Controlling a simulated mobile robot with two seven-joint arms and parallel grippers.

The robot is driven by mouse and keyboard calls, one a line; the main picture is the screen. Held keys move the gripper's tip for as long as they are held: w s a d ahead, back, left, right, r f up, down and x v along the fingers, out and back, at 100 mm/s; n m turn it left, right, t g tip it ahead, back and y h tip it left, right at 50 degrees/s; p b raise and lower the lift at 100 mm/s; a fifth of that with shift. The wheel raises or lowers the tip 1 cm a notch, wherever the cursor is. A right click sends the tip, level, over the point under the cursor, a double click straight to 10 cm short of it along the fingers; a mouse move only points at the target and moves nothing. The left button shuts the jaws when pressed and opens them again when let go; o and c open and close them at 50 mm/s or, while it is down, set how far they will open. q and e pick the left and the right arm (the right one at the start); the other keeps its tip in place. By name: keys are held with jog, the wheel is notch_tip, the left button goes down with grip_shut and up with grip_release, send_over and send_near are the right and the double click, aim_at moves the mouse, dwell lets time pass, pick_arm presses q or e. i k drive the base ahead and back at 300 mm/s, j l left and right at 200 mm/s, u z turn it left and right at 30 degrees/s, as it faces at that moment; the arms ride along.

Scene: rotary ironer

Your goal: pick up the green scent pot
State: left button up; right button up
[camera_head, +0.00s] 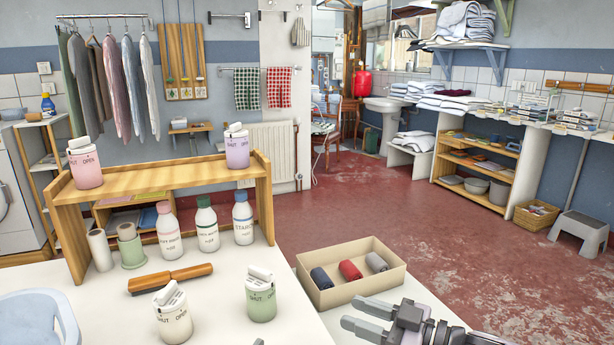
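The green scent pot (261,298) stands upright on the white table (222,285), near its right side. It has a pale green body, a white slatted top and the words SHUT and OPEN on its front. My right gripper (350,312) is at the bottom, right of the pot and apart from it. Its two grey fingers point left with a gap between them, and it looks open and empty. My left gripper is not in view.
A cream scent pot (173,315) stands left of the green one, with a wooden-handled brush (170,278) behind. Several bottles stand near the wooden shelf (160,178), which bears pink (85,167) and lilac pots (237,150). A box (352,293) of rolls is at right.

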aim_at(262, 306)
jog(key=k+l, duration=0.15)
jog(key=l, duration=0.2)
jog(key=k+l, duration=0.15)
jog(key=l, duration=0.2)
jog(key=k+l, duration=0.1)
jog(key=l, duration=0.25)
jog(key=k+l, duration=0.15)
jog(key=l, duration=0.2)
